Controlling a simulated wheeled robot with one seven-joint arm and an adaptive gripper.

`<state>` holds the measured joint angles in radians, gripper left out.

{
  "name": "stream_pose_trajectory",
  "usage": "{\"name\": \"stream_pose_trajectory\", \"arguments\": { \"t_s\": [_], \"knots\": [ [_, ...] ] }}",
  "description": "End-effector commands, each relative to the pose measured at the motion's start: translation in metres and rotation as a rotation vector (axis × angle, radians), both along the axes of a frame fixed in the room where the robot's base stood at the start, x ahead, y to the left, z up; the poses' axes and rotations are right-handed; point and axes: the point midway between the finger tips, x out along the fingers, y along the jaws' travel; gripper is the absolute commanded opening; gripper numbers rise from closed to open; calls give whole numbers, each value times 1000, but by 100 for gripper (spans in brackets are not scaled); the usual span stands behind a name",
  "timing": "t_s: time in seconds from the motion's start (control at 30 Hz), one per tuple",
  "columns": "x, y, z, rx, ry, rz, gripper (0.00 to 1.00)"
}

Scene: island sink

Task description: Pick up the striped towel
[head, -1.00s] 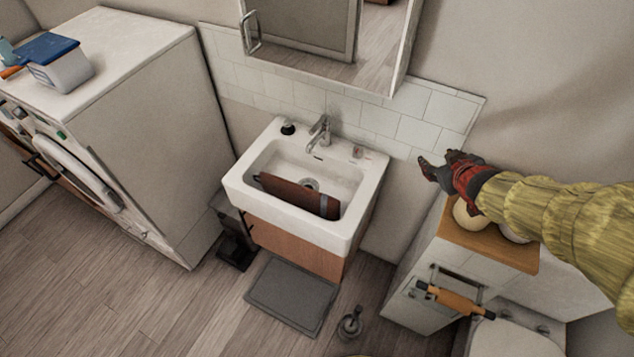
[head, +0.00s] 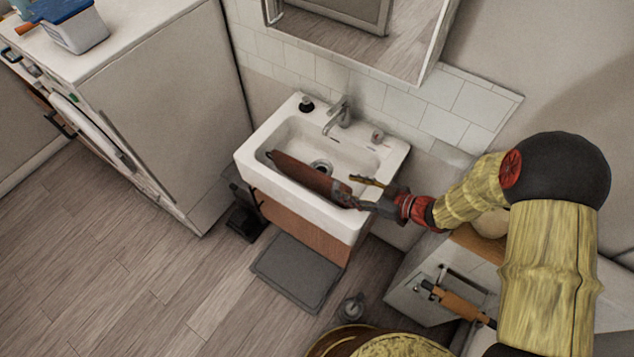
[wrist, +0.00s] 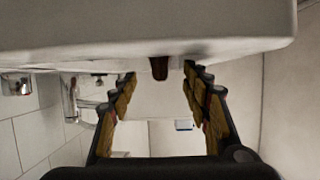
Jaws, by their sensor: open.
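The towel (head: 303,172) is a reddish-brown strip lying slantwise in the white sink (head: 283,196). In the earlier head view a grey stripe crosses its right end. My gripper (head: 352,187) is open at the towel's right end, over the sink's right side, and partly hides that end. In the wrist view the fingers of my gripper (wrist: 160,74) are spread wide. The dark red towel end (wrist: 159,68) shows between the fingertips, below the sink's pale edge (wrist: 150,35). I cannot tell whether the fingers touch it.
A faucet (head: 338,112) stands at the sink's back, with a dark-topped item (head: 307,104) on the rim. A mirrored cabinet (head: 365,30) hangs above. A white washing machine (head: 165,110) stands left. A low cabinet (head: 420,283) stands right. A grey mat (head: 296,271) lies below.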

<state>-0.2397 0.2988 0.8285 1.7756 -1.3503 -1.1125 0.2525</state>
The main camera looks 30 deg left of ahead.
Motion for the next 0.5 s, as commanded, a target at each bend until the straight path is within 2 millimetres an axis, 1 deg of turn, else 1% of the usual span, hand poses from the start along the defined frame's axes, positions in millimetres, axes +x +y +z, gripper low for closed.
{"name": "stream_pose_trajectory", "arguments": {
  "t_s": [0.03,0.3,0.43,0.5],
  "knots": [
    [0,2,-3,1,1,2,48],
    [1,24,-13,1,1,3,48],
    [2,32,-16,0,0,2,48],
    [2,40,-20,1,-1,4,48]
  ]
}}
